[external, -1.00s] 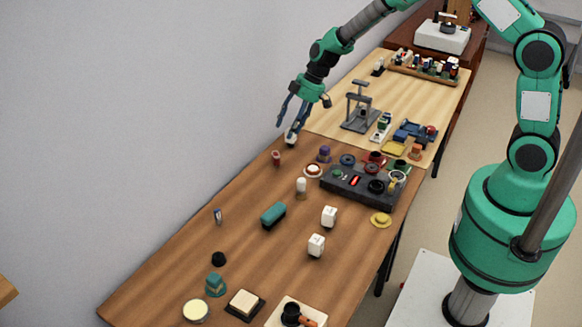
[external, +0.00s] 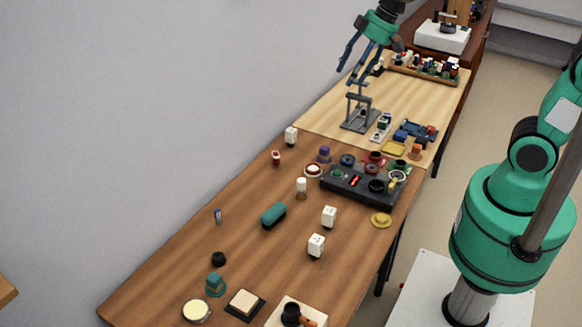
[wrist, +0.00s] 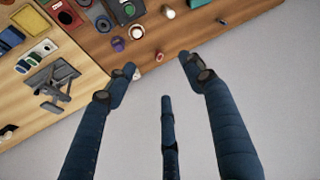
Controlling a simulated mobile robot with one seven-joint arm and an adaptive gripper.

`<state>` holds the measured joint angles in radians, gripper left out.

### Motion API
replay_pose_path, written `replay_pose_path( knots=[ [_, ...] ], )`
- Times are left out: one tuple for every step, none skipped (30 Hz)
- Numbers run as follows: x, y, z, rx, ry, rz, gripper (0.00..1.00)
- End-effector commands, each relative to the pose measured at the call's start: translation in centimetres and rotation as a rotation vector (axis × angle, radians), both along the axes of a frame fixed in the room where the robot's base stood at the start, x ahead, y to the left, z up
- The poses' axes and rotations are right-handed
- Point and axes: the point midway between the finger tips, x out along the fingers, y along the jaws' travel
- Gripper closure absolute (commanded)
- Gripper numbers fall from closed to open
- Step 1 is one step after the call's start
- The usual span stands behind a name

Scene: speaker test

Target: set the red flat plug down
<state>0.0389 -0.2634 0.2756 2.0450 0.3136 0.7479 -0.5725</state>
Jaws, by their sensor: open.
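A small red piece (external: 354,181) lies on the dark panel (external: 333,187) in the external view. I cannot tell for sure whether it is the red flat plug. My gripper (external: 352,72) is open and empty, raised over the far part of the table near the wall. In the wrist view its long blue fingers (wrist: 158,68) are spread apart with nothing between them. A white block (external: 291,136) stands near the wall-side edge, below and left of my gripper. A small red-and-white piece (external: 276,157) stands nearer the camera.
A grey stand (external: 361,122) rises on the pale tabletop (external: 330,110), below my gripper. Right of it are a blue device (external: 415,132) and a yellow piece (external: 393,148). A teal block (external: 273,215) and white cubes (external: 328,216) stand on the brown table, with bare wood between them.

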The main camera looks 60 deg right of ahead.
Motion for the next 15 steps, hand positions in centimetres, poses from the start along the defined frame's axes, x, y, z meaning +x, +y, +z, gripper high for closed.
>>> replay_pose_path(
  knots=[
    [-1.7, -0.1, 1.1, -0.004, -0.008, -0.015, 0.47],
    [-2.7, -0.1, 1.7, -0.006, -0.01, -0.027, 0.47],
    [-4.0, -0.2, 2.2, -0.009, -0.012, -0.043, 0.47],
    [-5.0, -0.3, 2.7, -0.012, -0.014, -0.055, 0.47],
    [-5.9, -0.4, 3.1, -0.015, -0.018, -0.067, 0.47],
    [-7.3, -0.6, 3.6, -0.017, -0.02, -0.084, 0.47],
    [-8.2, -0.7, 3.9, -0.019, -0.023, -0.097, 0.47],
    [-9.3, -0.8, 4.2, -0.022, -0.025, -0.109, 0.47],
    [-10.5, -1.0, 4.6, -0.025, -0.03, -0.127, 0.47],
    [-11.5, -1.1, 4.8, -0.027, -0.033, -0.14, 0.47],
    [-12.5, -1.2, 5.0, -0.029, -0.036, -0.154, 0.47],
    [-13.8, -1.4, 5.3, -0.032, -0.04, -0.172, 0.47],
    [-14.8, -1.6, 5.4, -0.034, -0.044, -0.185, 0.47],
    [-15.7, -1.8, 5.6, -0.036, -0.048, -0.2, 0.47],
    [-16.9, -2.0, 5.7, -0.038, -0.054, -0.219, 0.47]
  ],
)
